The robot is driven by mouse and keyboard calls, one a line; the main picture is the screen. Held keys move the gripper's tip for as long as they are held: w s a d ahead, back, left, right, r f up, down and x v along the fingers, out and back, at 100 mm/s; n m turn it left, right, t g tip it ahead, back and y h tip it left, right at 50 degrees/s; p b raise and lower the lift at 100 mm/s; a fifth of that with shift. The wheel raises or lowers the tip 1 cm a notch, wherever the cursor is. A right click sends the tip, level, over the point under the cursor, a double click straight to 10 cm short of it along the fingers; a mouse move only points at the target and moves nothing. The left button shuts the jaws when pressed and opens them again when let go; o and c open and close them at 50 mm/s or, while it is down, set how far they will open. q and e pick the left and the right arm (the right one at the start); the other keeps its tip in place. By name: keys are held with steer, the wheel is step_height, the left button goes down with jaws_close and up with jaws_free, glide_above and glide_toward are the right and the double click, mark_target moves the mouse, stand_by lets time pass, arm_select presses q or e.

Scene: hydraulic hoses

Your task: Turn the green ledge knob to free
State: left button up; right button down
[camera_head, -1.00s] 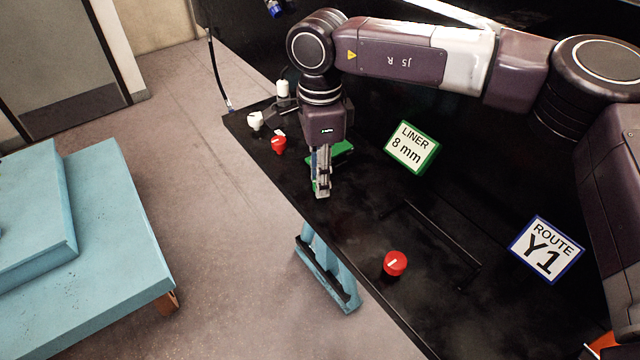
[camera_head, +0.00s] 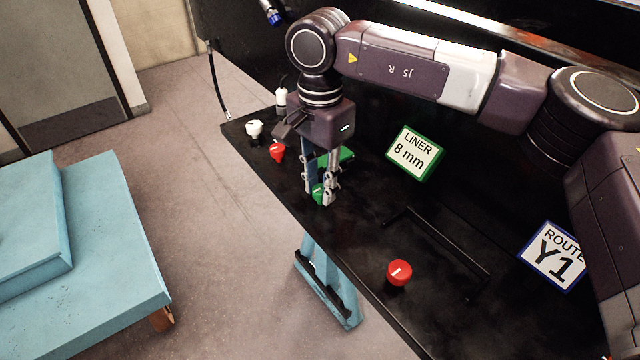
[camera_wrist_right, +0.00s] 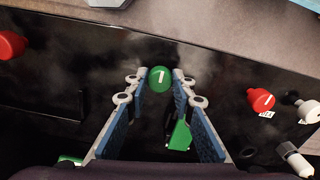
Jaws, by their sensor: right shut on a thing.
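The green ledge knob (camera_head: 317,192) is on the black ledge, largely hidden by my right gripper in the head view. In the right wrist view its round green top (camera_wrist_right: 159,78) shows a white line, nearly upright in the picture. My right gripper (camera_head: 320,198) points down at the ledge with a finger on each side of the knob, shut on it. In the wrist view its blue-padded fingers (camera_wrist_right: 159,88) flank the knob. My left gripper is in neither view.
A red knob (camera_head: 277,152) and a white knob (camera_head: 254,129) stand farther along the ledge. Another red knob (camera_head: 399,272) is nearer. A green block (camera_head: 345,156) lies behind my gripper. A black bar handle (camera_head: 440,240) and sign plates, LINER 8 mm (camera_head: 414,153) and ROUTE Y1 (camera_head: 553,256), are right.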

mark_target(320, 189)
steer(key=shift+r, duration=0.1)
steer(key=c, duration=1.7)
jaws_free()
steer(key=shift+o, duration=0.2)
step_height(320, 189, up, 12)
